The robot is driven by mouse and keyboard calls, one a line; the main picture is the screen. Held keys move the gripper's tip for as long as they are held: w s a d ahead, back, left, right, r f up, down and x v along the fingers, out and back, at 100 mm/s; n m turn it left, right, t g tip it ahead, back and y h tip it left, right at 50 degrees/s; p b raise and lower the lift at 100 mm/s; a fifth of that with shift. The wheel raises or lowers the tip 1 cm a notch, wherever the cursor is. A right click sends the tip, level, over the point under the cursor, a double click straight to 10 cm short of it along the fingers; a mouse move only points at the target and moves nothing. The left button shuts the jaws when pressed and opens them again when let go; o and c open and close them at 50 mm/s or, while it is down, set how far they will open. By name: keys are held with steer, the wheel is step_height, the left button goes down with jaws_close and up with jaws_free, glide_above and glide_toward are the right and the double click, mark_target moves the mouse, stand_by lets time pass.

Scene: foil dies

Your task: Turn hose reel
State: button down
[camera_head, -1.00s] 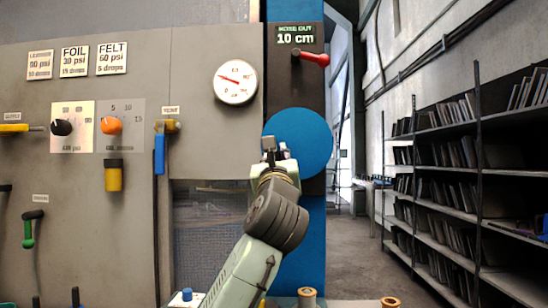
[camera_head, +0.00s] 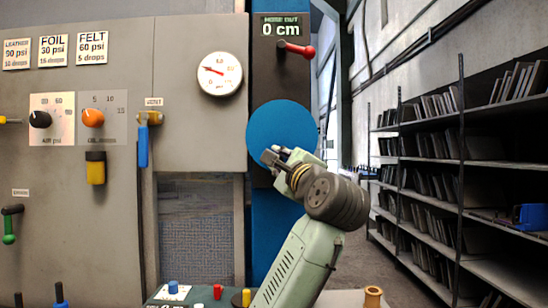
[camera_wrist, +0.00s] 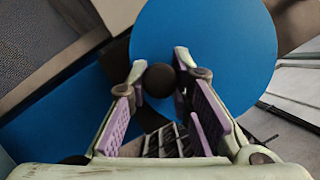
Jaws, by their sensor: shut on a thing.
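The hose reel is a blue disc (camera_head: 282,122) on a dark plate on the blue column in the head view. It fills the upper part of the wrist view (camera_wrist: 225,45). A round dark knob (camera_wrist: 160,80) sits near its lower left rim there. My gripper (camera_head: 275,156) is at the lower part of the disc, with its fingers (camera_wrist: 161,78) shut on this knob from both sides. The knob is hidden in the head view. The readout (camera_head: 281,27) above the reel shows 0 cm.
A red-handled lever (camera_head: 297,49) is above the reel. A round gauge (camera_head: 219,73), a blue-handled vent lever (camera_head: 143,143) and orange knob (camera_head: 93,118) are on the left panel. Bookshelves (camera_head: 450,180) stand at right. Small coloured pieces and a spool (camera_head: 373,297) are below.

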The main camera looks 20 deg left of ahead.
steer(key=shift+w+d+n+g, duration=0.15)
steer(key=shift+d+n+g, duration=0.2)
steer(key=shift+n, duration=0.55)
steer(key=shift+d+p, duration=0.1)
steer(key=shift+p, duration=0.2)
steer(key=c, duration=1.4)
jaws_free()
steer(key=shift+c, duration=0.2)
steer(key=v, duration=1.2)
